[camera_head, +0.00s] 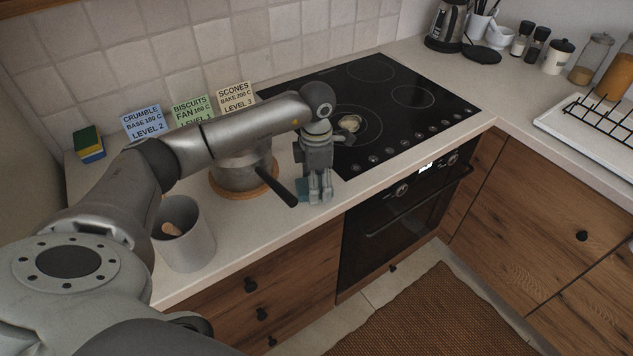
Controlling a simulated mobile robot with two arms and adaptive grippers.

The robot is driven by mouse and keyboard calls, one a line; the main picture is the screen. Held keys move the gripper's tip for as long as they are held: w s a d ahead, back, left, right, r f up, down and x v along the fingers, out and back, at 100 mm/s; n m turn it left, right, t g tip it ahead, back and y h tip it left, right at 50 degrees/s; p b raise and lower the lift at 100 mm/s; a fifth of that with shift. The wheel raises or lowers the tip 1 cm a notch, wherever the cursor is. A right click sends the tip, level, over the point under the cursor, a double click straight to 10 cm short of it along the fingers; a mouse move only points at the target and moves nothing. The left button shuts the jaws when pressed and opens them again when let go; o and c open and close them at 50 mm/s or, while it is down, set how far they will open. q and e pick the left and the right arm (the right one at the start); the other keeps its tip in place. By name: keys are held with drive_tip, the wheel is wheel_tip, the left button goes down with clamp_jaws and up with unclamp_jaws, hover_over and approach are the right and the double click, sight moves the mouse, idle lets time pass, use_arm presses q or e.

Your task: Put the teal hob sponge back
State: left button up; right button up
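A teal sponge (302,190) is on or just above the counter at the front edge, left of the hob. My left gripper (320,198) points straight down at it, its fingers in front of part of the sponge. The fingers look slightly apart, but I cannot tell whether they grip the sponge. A stack of sponges (88,146), dark green, yellow and blue, stands at the back left of the counter. My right gripper is not in view.
A pot (238,172) with a dark handle sits on a round wooden board, close left of my gripper. A grey canister (188,245) stands nearer. Three recipe cards line the wall. The black hob (390,95) holds a small pale item (350,122).

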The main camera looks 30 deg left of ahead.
use_arm(q)
drive_tip(key=shift+o, duration=0.4)
drive_tip(key=shift+r, duration=0.1)
drive_tip(key=shift+r+p, duration=0.25)
drive_tip(key=shift+p, duration=0.05)
wheel_tip(320, 180, up, 12)
drive_tip(key=p, duration=0.6)
drive_tip(key=shift+f+p, duration=0.2)
drive_tip(key=shift+p, duration=0.15)
